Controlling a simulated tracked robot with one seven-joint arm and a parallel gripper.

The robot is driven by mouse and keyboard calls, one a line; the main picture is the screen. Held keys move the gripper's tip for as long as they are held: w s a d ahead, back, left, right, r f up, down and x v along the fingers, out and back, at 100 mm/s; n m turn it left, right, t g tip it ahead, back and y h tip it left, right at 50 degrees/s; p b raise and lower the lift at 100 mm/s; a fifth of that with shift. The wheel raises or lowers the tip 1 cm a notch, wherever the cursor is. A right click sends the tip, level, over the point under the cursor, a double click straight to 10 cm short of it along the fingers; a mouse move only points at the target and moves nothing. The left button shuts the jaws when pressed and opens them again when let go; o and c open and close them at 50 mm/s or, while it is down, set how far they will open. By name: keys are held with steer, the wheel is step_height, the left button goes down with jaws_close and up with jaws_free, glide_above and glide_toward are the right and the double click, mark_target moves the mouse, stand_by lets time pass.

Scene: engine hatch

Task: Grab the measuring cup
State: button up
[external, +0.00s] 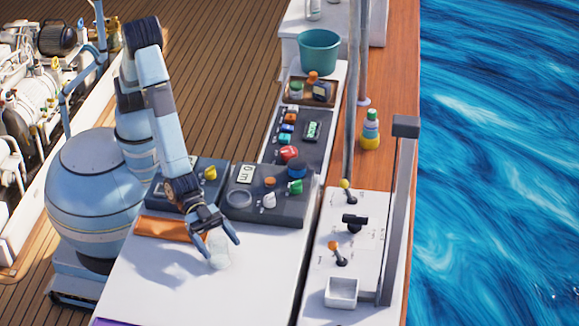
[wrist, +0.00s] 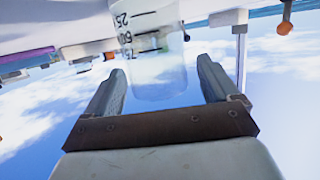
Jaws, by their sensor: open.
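The measuring cup (external: 218,252) is a small clear vessel on the white worktop (external: 190,290) in the external view. In the wrist view the clear cup (wrist: 158,75) shows dark volume marks near its top in the picture. My gripper (external: 222,250) is low over the worktop with its fingers spread to the two sides of the cup. In the wrist view my gripper (wrist: 163,82) is open and the cup appears between and beyond the fingertips. I cannot tell whether either finger touches it.
Behind the cup are a dark control panel (external: 265,211) with knobs and an orange cloth-like strip (external: 163,229). A white lever panel (external: 358,240) with a small white tray (external: 342,292) stands to the right. The worktop in front is clear.

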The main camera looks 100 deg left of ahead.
steer(key=c, duration=1.1)
